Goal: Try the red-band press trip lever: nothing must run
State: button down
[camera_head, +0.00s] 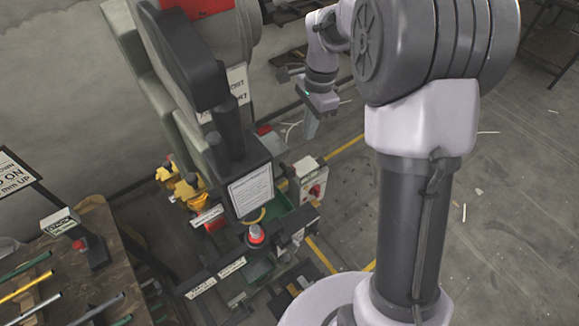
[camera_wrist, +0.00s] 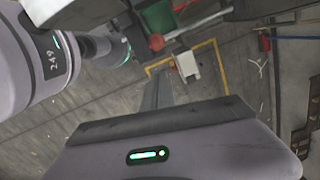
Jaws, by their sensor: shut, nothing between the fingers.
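A grey-green press (camera_head: 160,85) with a dark ram housing stands left of centre in the head view, with a red patch (camera_head: 205,6) at its top edge. A white label plate (camera_head: 251,190) is on its dark front block. I cannot tell which part is its trip lever. A white box with a red knob (camera_head: 314,189) stands just right of the block. My gripper (camera_head: 310,128) is shut and empty, pointing down in the air right of the press, touching nothing visible. Its fingers also show in the wrist view (camera_wrist: 157,92), above the floor.
A red-topped button (camera_head: 256,235) stands in front of the press. Yellow parts (camera_head: 186,188) sit at its left. A bench (camera_head: 95,285) with coloured rods and a red-button box is at lower left. Open floor (camera_head: 505,200) lies right, with yellow lines and scraps.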

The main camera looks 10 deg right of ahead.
notch_tip(320, 180, up, 2)
jog(key=shift+d+r, duration=0.15)
jog(key=shift+r, duration=0.1)
jog(key=s+a+r+n+t, duration=0.3)
jog(key=s+a+r+n, duration=0.2)
jog(key=s+r, duration=0.5)
jog(key=s+a+r+n+t, duration=0.1)
jog(key=s+r+n+t, duration=0.15)
jog(key=s, duration=0.25)
jog(key=s+a+r+n+t, duration=0.1)
jog(key=s+a+n+t, duration=0.1)
jog(key=s+n, duration=0.3)
jog(key=s+f+m+g+b, duration=0.1)
jog(key=s+f+b, duration=0.3)
jog(key=f+b, duration=0.8)
notch_tip(320, 180, down, 4)
jog(key=shift+r+y, duration=0.2)
jog(key=shift+y, duration=0.2)
jog(key=c, duration=2.2)
grip_release()
jog(key=shift+g, duration=0.25)
